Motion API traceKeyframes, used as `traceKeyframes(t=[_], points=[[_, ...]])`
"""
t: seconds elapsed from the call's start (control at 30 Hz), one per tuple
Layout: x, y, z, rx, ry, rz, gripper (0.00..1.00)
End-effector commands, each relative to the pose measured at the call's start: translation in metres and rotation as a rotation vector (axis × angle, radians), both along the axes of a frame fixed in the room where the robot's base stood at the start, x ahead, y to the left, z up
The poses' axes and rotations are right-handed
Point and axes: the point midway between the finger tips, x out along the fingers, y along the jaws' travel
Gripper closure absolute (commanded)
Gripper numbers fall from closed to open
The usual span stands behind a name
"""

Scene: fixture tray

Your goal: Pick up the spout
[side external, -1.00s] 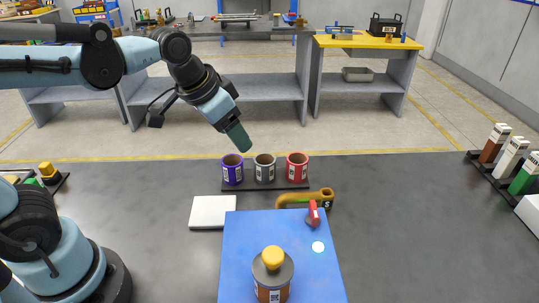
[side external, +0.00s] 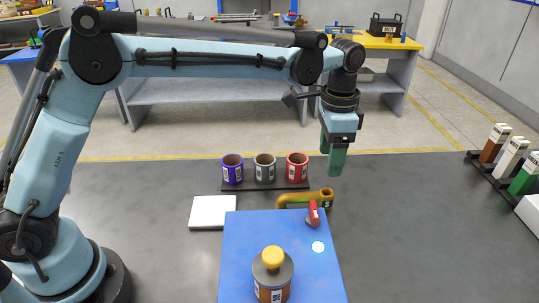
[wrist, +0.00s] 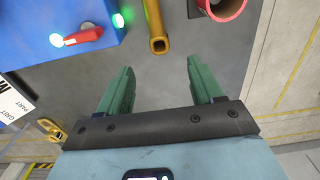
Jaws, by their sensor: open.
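The spout (side external: 296,200) is a yellow-brown bent pipe. In the side external view it lies on the dark table behind the blue box, with its open end at the right. In the wrist view the spout (wrist: 156,30) shows as a yellow tube at the top, partly cut off by the frame, its open end toward me. My gripper (side external: 334,160) hangs above the table, pointing down, up and to the right of the spout. In the wrist view the green fingers of my gripper (wrist: 160,75) are apart, with nothing between them and the spout beyond their tips.
A blue box (side external: 270,245) bears a red handle (side external: 313,213) and a yellow-capped container (side external: 272,275). Purple (side external: 232,170), grey (side external: 264,168) and red (side external: 297,168) cups stand in a rack behind the spout. A white plate (side external: 212,212) lies left. The table's right middle is clear.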

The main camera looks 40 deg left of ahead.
Motion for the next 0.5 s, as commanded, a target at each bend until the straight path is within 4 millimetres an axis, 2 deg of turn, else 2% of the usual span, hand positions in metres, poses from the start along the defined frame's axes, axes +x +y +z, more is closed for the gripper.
traceKeyframes(t=[0.3,0.5], points=[[0.0,-0.001,-0.047,0.001,0.002,-0.003,0.34],[0.0,-0.001,-0.066,0.001,0.002,-0.002,0.34]])
